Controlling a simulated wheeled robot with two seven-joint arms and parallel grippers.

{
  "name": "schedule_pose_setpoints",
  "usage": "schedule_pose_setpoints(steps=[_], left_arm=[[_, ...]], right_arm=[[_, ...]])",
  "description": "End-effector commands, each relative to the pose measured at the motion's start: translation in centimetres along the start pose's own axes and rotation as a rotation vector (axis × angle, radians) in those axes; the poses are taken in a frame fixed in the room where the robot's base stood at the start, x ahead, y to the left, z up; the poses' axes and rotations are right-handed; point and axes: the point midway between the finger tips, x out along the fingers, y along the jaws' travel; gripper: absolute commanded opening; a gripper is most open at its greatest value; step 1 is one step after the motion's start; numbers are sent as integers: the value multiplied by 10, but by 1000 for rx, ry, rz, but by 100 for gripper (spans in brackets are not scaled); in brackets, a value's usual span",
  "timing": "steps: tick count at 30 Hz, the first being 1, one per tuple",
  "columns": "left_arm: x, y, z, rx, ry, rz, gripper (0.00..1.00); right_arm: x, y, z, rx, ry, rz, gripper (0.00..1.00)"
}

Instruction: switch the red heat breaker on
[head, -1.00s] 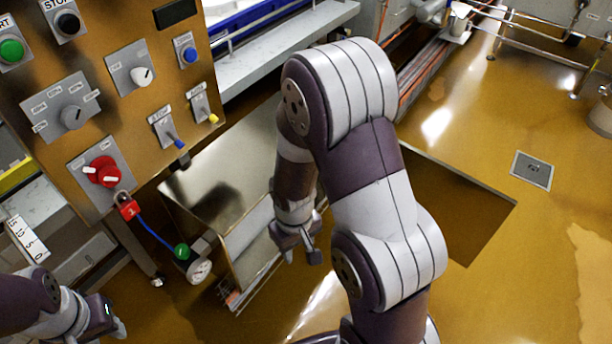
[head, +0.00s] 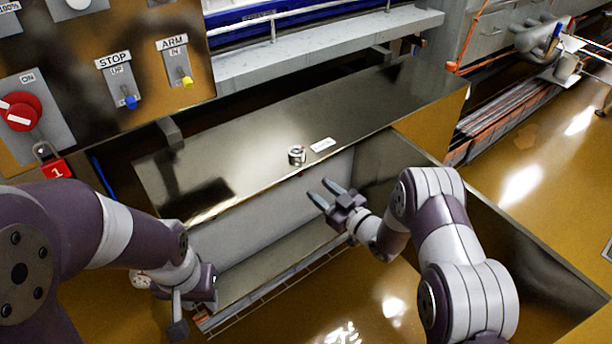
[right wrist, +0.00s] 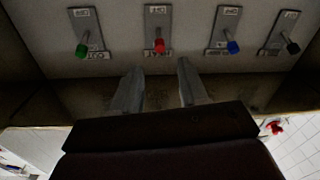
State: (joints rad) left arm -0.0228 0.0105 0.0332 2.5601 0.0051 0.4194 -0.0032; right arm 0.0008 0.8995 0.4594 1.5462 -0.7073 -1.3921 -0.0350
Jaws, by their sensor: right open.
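The red breaker is a small red-tipped lever (right wrist: 159,45) on a grey plate, in a row with other coloured levers in the right wrist view. Its tip points down in that picture; its small labels are too blurred to read surely. My right gripper (right wrist: 160,66) is open and empty, its two fingers apart just short of the red lever, which shows in line with the gap. In the head view my right gripper (head: 319,190) is at the open front of a metal box; the breakers are hidden there. My left gripper (head: 190,300) hangs lower left, its jaws unclear.
Green (right wrist: 82,49), blue (right wrist: 233,46) and black (right wrist: 292,46) levers flank the red one. The metal box (head: 260,130) has a top and side walls close around my right gripper. A control panel with a red rotary switch (head: 20,112) and red padlock (head: 57,169) stands left.

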Motion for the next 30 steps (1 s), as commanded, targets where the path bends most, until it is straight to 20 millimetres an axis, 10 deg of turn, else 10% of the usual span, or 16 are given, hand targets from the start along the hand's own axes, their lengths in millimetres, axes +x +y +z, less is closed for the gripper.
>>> schedule_pose_setpoints(steps=[10,22,26,30], left_arm=[[37,0,4,0,0,0,38],[39,0,5,0,0,0,38],[39,0,5,0,0,0,38],[38,0,5,0,0,0,38]], right_arm=[[80,-1,5,-1,0,0,43],[94,0,1,2,-3,2,43],[94,0,1,2,-3,2,4],[94,0,1,2,-3,2,0]])
